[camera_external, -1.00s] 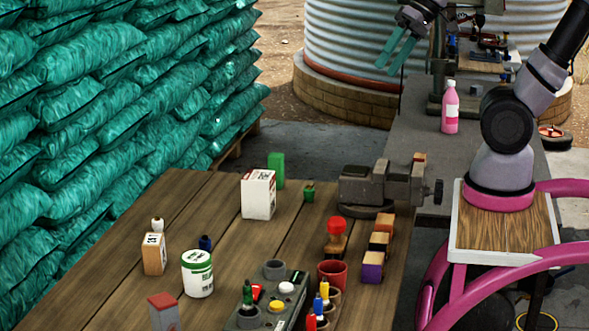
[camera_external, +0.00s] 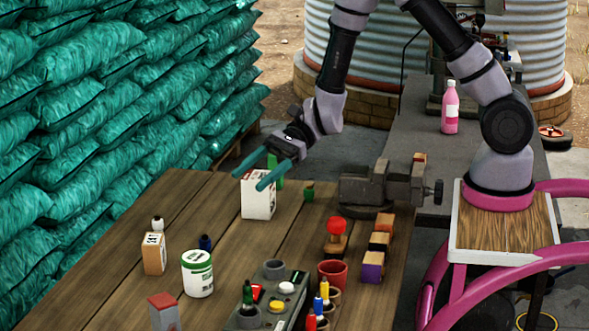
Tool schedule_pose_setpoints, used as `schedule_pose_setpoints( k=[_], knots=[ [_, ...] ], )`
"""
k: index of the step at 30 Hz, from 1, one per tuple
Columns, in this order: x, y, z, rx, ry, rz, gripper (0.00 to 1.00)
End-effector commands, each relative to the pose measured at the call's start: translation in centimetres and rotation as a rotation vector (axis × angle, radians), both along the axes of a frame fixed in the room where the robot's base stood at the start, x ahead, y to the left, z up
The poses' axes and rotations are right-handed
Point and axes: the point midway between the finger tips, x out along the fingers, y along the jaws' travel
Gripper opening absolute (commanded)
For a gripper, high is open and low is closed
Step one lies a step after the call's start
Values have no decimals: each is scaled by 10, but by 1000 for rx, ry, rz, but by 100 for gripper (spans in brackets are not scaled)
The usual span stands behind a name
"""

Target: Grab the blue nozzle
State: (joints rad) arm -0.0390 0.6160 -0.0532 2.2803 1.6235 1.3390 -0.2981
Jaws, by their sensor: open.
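A small dark blue nozzle-like piece (camera_external: 205,242) stands on the wooden table (camera_external: 120,290), just behind a white tub with a green lid (camera_external: 197,274), which hides its lower part. Another small blue piece (camera_external: 318,305) stands in the holder at the front, between a yellow and a red one. My gripper (camera_external: 249,181) is open, its two teal fingers apart and pointing left and down. It is above the far part of the table, in front of the white box in the picture, well up and right of the dark blue piece. Nothing shows between its fingers.
A white box (camera_external: 258,203) and a green block (camera_external: 276,163) stand under and behind my gripper. A vise (camera_external: 375,185), a red knob (camera_external: 336,228) and several wooden blocks are at right. The middle tabletop is fairly clear.

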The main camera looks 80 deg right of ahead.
Motion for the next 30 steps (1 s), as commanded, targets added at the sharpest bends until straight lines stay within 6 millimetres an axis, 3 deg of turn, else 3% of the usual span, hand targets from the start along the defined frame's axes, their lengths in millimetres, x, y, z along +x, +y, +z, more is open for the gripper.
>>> schedule_pose_setpoints(
  k=[1,3,6,9,13,30],
  knots=[
    [9,-6,-28,20,45,-64,70],
    [20,-15,-57,41,84,-150,70],
    [29,-27,-90,58,125,-247,70],
    [33,-35,-110,64,145,-306,70],
    [40,-34,-122,66,154,-335,70],
    [85,14,-146,67,153,-332,70]
  ],
)
